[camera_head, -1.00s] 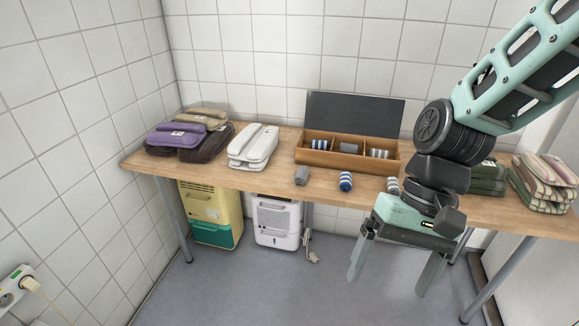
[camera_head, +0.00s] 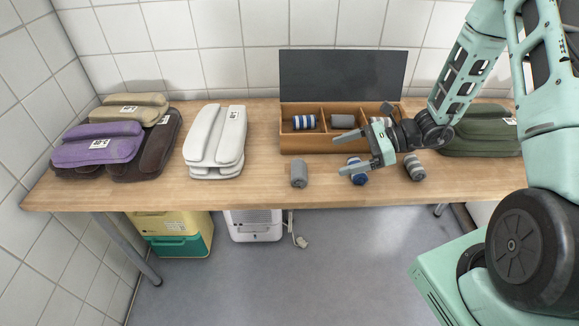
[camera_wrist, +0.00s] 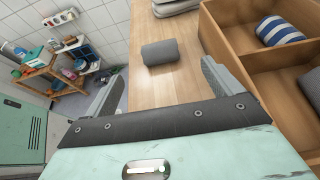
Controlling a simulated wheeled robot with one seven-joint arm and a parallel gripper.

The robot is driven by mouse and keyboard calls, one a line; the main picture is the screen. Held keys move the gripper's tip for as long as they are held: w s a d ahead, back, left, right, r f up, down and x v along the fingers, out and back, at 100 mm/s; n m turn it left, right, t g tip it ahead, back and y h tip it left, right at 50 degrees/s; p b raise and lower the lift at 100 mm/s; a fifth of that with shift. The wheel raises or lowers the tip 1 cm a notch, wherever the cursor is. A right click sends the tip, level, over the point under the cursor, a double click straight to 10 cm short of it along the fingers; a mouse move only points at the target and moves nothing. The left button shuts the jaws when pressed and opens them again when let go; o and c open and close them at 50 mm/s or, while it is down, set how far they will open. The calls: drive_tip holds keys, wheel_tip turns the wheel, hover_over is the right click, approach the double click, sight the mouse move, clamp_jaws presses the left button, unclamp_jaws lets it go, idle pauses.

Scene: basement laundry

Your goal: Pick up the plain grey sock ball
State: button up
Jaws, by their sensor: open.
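A plain grey sock ball (camera_head: 299,174) lies on the wooden table near its front edge, left of my gripper. In the wrist view this grey sock ball (camera_wrist: 160,52) lies ahead, beyond and roughly between the fingertips. A second plain grey roll (camera_head: 343,121) sits in the middle compartment of the wooden box (camera_head: 300,145). My gripper (camera_head: 350,154) is open and empty, pointing left in front of the box. It is apart from the grey sock ball on the table. One finger partly covers a blue and white striped sock ball (camera_head: 358,178).
A grey striped sock ball (camera_head: 414,168) lies right of my gripper. The box has its dark lid (camera_head: 342,75) raised, and a blue-striped roll (camera_head: 304,122) in its left compartment. White folded cloths (camera_head: 215,140) stand at left. Bare tabletop (camera_head: 260,185) lies around the grey sock ball.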

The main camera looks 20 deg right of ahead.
sight(287, 178)
drive_tip(key=x, duration=1.6)
drive_tip(key=shift+s, duration=0.15)
drive_tip(key=c, duration=1.1)
